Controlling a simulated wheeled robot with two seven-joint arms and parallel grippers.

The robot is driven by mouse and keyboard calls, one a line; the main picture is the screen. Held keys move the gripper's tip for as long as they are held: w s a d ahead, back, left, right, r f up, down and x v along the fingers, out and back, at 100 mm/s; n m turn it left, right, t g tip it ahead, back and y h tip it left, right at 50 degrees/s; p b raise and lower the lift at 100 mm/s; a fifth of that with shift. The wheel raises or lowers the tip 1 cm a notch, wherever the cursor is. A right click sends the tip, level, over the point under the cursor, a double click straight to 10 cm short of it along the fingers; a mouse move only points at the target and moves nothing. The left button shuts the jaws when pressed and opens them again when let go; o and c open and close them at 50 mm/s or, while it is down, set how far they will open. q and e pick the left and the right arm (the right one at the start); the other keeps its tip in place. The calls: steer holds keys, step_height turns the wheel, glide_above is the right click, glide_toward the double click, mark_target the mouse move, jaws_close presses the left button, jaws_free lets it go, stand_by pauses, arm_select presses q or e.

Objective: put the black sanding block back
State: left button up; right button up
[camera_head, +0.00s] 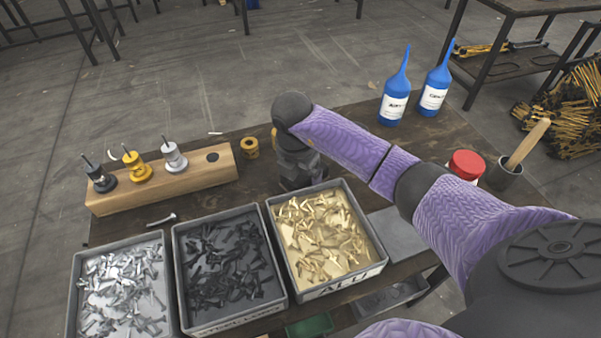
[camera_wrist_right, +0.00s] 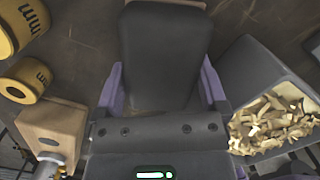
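In the right wrist view a large black block with rounded corners, which looks like the black sanding block (camera_wrist_right: 163,50), fills the space between the purple-edged fingers of my right gripper (camera_wrist_right: 162,85). The fingers lie along both its sides and appear shut on it. In the head view my right gripper (camera_head: 297,165) points down over the table, behind the bin of brass-coloured rivets (camera_head: 376,250). The block cannot be made out clearly there, as the wrist and hand cover it. My left gripper is not in view.
A wooden stand (camera_head: 205,172) holds several small tools at the left. A yellow ring (camera_head: 250,147) stands beside it. Bins of silver (camera_head: 75,290) and dark rivets (camera_head: 180,260) line the front. Blue bottles (camera_head: 395,105), a red-lidded jar (camera_head: 466,163) and a grey plate (camera_head: 400,235) are right.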

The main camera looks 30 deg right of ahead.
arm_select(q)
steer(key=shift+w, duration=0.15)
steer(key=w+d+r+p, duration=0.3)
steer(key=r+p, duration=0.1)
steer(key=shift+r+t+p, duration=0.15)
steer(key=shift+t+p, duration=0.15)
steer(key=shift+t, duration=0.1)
arm_select(e)
step_height(320, 180, up, 12)
steer(key=a, duration=0.1)
steer(key=shift+a+r, duration=0.15)
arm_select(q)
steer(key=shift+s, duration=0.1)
arm_select(e)
steer(key=shift+s, duration=0.1)
